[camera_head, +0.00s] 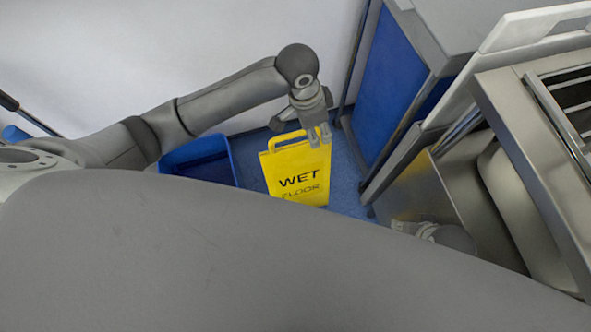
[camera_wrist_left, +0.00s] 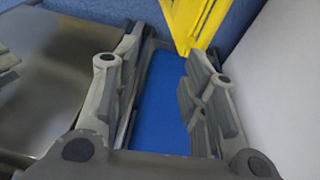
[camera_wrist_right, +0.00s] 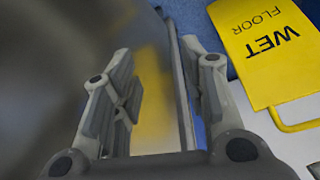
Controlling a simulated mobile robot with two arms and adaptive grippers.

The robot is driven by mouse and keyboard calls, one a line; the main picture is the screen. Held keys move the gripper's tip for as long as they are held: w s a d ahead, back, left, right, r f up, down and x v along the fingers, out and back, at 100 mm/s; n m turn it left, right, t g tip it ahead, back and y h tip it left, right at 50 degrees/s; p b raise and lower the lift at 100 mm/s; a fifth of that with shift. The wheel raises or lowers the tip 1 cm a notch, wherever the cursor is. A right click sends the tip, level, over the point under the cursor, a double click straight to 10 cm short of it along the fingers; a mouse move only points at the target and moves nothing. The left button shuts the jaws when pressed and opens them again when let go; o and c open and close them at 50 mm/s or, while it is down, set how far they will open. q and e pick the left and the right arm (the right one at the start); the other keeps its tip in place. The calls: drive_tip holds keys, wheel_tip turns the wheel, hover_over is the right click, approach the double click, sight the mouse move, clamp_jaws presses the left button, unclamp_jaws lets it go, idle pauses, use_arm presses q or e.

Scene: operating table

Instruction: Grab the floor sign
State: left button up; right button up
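The yellow floor sign (camera_head: 297,172) with "WET FLOOR" on it stands upright on the blue floor, a handle loop at its top. My left gripper (camera_head: 321,138) is above its top right corner, and its fingers overlap that corner in the head view. In the left wrist view the gripper (camera_wrist_left: 158,75) is open and empty, with the sign (camera_wrist_left: 190,18) beyond the fingertips. My right gripper (camera_wrist_right: 160,75) is open and empty in its wrist view, with the sign (camera_wrist_right: 270,55) to its right. In the head view the right gripper is mostly hidden.
A blue bin (camera_head: 202,160) stands left of the sign. A blue-sided cabinet (camera_head: 395,85) stands to its right, and a steel cart (camera_head: 535,150) is farther right. The white wall (camera_head: 180,45) is behind. A steel surface (camera_wrist_right: 60,60) close to my right gripper reflects yellow.

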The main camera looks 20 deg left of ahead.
use_arm(q)
drive_tip(key=w+a+r+y, duration=0.2)
drive_tip(key=w+a, duration=0.1)
drive_tip(key=a, duration=0.1)
drive_tip(key=b, duration=0.2)
hover_over(295, 133)
drive_tip(key=shift+m+g, duration=0.4)
drive_tip(key=f, duration=0.5)
drive_tip(key=shift+w+d, duration=0.2)
drive_tip(key=shift+d, duration=0.1)
drive_tip(key=f, duration=0.1)
drive_tip(key=f+b, duration=0.2)
drive_tip(key=shift+s+a, duration=0.2)
drive_tip(key=shift+a, duration=0.05)
wheel_tip(295, 133, down, 2)
drive_tip(key=shift+f+b, duration=0.1)
drive_tip(key=shift+b, duration=0.2)
use_arm(e)
drive_tip(key=r, duration=0.1)
drive_tip(key=w+r+t, duration=0.2)
drive_tip(key=shift+a+r, duration=0.25)
drive_tip(key=shift+a, duration=0.1)
use_arm(q)
clamp_jaws()
